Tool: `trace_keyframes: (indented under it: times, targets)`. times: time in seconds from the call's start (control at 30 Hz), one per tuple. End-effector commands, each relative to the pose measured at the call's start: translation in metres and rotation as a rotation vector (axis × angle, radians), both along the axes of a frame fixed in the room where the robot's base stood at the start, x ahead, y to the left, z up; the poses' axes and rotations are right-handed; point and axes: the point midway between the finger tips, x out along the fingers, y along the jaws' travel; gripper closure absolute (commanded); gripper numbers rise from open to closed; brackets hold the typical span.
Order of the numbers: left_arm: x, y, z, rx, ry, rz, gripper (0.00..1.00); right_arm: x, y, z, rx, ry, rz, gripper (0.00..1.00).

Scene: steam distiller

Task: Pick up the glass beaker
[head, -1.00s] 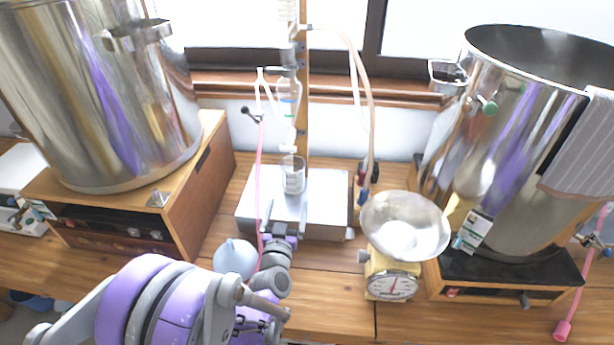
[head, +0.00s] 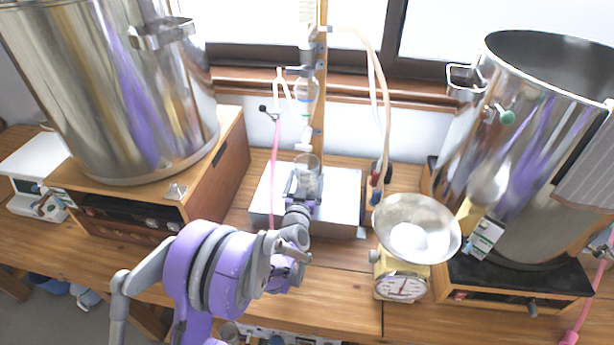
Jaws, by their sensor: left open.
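The glass beaker (head: 308,172) stands upright on the silver metal box (head: 343,208) at the middle of the bench, under the glass distilling column (head: 305,95). My left gripper (head: 303,184) is at the near side of the beaker, its fingers open and overlapping the beaker's lower part in the picture. I cannot tell whether the fingers touch the glass. My right gripper is not in view.
A large steel pot (head: 120,95) stands on a wooden box (head: 222,160) at left. Another pot (head: 520,150) stands at right. A yellow scale (head: 402,283) with a metal bowl (head: 418,228) is right of my arm. A pink hose (head: 274,165) hangs close to the beaker's left.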

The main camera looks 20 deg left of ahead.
Motion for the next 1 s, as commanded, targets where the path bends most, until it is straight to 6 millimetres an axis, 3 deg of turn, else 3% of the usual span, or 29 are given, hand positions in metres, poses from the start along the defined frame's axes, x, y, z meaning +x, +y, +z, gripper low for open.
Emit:
trace_keyframes:
  times: [0.13,0.6,1.0]
  targets:
    - [-0.0004,-0.0001,-0.0003,0.000,0.000,0.000,0.00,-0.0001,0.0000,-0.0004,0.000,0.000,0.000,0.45]
    - [-0.0006,-0.0002,-0.0001,-0.001,0.000,0.000,0.82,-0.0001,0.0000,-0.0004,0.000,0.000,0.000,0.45]
    - [-0.0006,-0.0002,0.0028,-0.001,0.000,0.000,0.82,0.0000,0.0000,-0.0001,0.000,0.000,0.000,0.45]
